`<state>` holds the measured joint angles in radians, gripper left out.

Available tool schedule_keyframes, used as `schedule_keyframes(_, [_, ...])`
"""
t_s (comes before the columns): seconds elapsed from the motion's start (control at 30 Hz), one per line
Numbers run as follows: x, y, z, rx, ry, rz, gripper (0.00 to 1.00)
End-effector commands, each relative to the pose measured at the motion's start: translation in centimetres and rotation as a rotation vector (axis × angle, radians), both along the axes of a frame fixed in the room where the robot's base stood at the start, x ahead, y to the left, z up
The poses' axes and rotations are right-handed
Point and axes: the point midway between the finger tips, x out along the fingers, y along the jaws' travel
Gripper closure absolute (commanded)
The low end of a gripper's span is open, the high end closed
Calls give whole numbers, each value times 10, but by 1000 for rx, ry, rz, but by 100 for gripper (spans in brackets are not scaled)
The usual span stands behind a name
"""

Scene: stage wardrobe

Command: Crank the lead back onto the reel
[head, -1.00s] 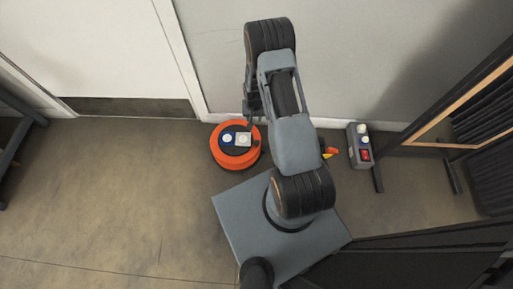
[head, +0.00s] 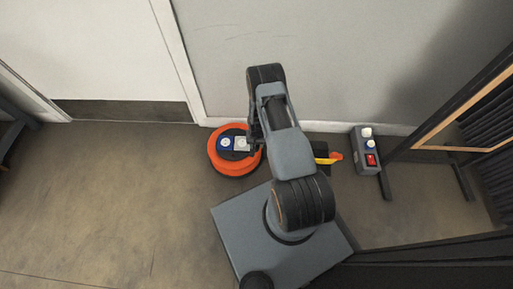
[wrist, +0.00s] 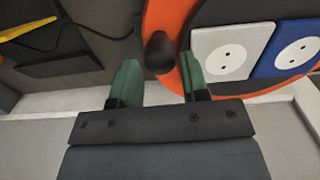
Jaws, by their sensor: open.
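The orange cable reel (head: 229,168) lies on the floor by the wall, with a blue and a white socket plate on its dark hub. The reel's orange rim (wrist: 178,18) also fills the upper middle of the wrist view. A dark crank knob (wrist: 160,52) stands up at its edge. My gripper (wrist: 160,80) is open, its two green fingers spread either side of the knob's line. The knob shows just beyond the fingertips; I cannot tell if it is between them in depth. In the head view my arm hides most of the gripper and the knob.
A dark box with a yellow piece (head: 321,157) sits right of my arm; a thin dark cable (wrist: 95,33) shows near it in the wrist view. A grey switch box (head: 366,151) stands farther right, beside a wood-edged frame (head: 440,122). Floor at left is clear.

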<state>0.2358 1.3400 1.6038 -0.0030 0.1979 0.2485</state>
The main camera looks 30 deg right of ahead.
Motion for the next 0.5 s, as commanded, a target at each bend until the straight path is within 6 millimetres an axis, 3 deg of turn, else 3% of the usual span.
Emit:
schedule_keyframes(0.2, [0, 0, -18, 0, -1, 0, 58])
schedule_keyframes(0.5, [0, 0, -20, 0, 0, 0, 58])
